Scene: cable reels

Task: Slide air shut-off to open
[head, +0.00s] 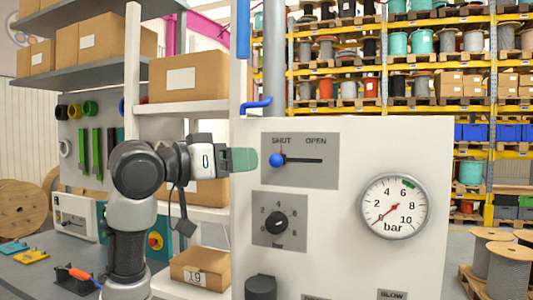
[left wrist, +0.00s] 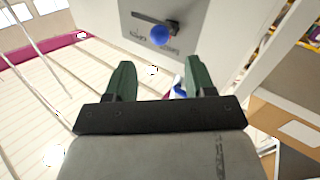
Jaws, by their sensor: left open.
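The air shut-off is a slider with a blue ball knob (head: 276,160) in a dark slot (head: 305,160) on a grey plate (head: 325,175), marked SHUT at left and OPEN at right. The knob sits at the SHUT end. My left gripper (head: 245,160), with green fingers, is just left of the knob, apart from it or nearly touching; the head view cannot settle which. In the left wrist view the two green fingers (left wrist: 160,82) are spread with nothing between them, and the blue knob (left wrist: 159,35) lies beyond their tips. My right gripper does not show.
Below the slider are a black dial (head: 276,223) marked bar and a round gauge (head: 394,207) with its red needle near 0. A blue lever (head: 256,104) sits at the panel's top left. Shelves with cardboard boxes (head: 188,77) stand behind my left arm.

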